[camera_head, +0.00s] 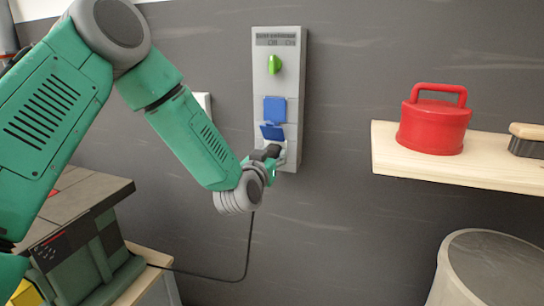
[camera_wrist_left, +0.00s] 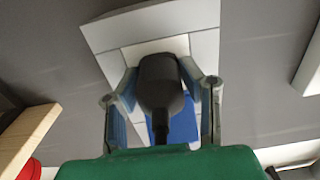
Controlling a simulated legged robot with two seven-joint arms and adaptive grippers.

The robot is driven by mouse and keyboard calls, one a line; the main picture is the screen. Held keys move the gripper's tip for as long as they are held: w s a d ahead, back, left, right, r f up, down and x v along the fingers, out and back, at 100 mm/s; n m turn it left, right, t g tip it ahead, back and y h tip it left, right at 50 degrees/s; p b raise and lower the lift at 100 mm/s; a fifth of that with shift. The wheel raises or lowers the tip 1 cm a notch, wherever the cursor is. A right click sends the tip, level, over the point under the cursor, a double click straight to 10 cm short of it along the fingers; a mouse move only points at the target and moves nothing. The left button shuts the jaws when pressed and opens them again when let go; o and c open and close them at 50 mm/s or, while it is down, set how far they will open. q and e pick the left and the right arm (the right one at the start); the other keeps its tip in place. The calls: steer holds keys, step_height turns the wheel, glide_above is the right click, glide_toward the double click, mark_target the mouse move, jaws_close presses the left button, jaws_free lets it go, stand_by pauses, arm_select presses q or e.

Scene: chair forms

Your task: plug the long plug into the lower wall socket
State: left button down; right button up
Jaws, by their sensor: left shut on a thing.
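The grey wall panel (camera_head: 290,60) carries two blue socket flaps. The upper flap (camera_head: 275,109) lies flat and shut; the lower flap (camera_head: 271,131) is tilted outward. My left gripper (camera_head: 270,156) is at the lower socket, just under that flap. It is shut on the long plug, a dark body (camera_wrist_left: 160,85) between the two fingers in the left wrist view. The plug's front end is at the panel face; whether it sits in the socket is hidden. A black cable (camera_head: 250,240) hangs from it. My right gripper is not in view.
A green knob (camera_head: 274,64) sits higher on the panel. A wooden shelf (camera_head: 460,168) at right holds a red lidded container (camera_head: 434,122) and a brush (camera_head: 526,140). A grey bin (camera_head: 490,270) stands below. A green-and-grey machine (camera_head: 90,235) stands at lower left.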

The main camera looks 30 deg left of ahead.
arm_select(q)
steer(key=shift+w+a+r, duration=0.1)
stand_by(0.3)
steer(key=c, duration=1.4)
jaws_free()
steer(key=o, duration=0.4)
steer(key=shift+w, duration=0.1)
